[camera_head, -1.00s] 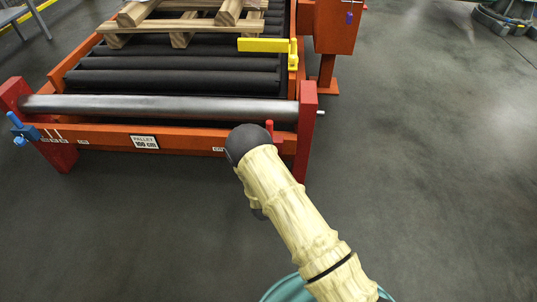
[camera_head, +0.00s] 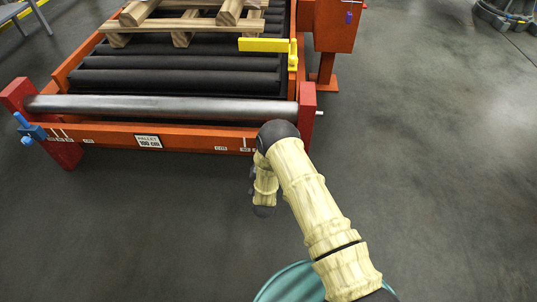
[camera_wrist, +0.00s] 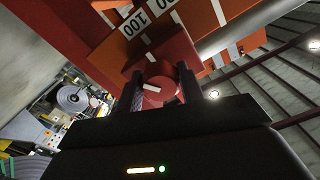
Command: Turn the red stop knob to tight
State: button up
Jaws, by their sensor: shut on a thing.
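The red stop knob (camera_wrist: 162,84) is round with a white pointer mark. It shows in the middle of the wrist view, on the front of a red stop block (camera_wrist: 158,53). My gripper (camera_wrist: 163,90) is shut on the knob, with one dark finger on each side of it. In the head view my arm hides the red stop, its knob and my gripper. The knob's tight or loose markings cannot be read.
The stop sits on an orange rail (camera_head: 190,138) with white scale labels. A blue stop (camera_head: 31,131) is at the rail's left end. A steel roller (camera_head: 160,106) runs behind it, with a wooden pallet (camera_head: 190,24) farther back.

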jog(key=m+p, duration=0.1)
jog(key=m, duration=0.2)
jog(key=shift+m, duration=0.3)
jog(key=shift+m+p, duration=0.7)
jog(key=shift+m, duration=0.8)
jog(key=o, duration=1)
jog(key=shift+s, duration=0.1)
jog(key=shift+s+a+p, duration=0.15)
jog(key=shift+s+p, duration=1.95)
jog(key=shift+s, duration=2.25)
jog(key=shift+s+a+p, duration=0.15)
jog(key=shift+s+p, duration=1.9)
jog(key=shift+s, duration=2.25)
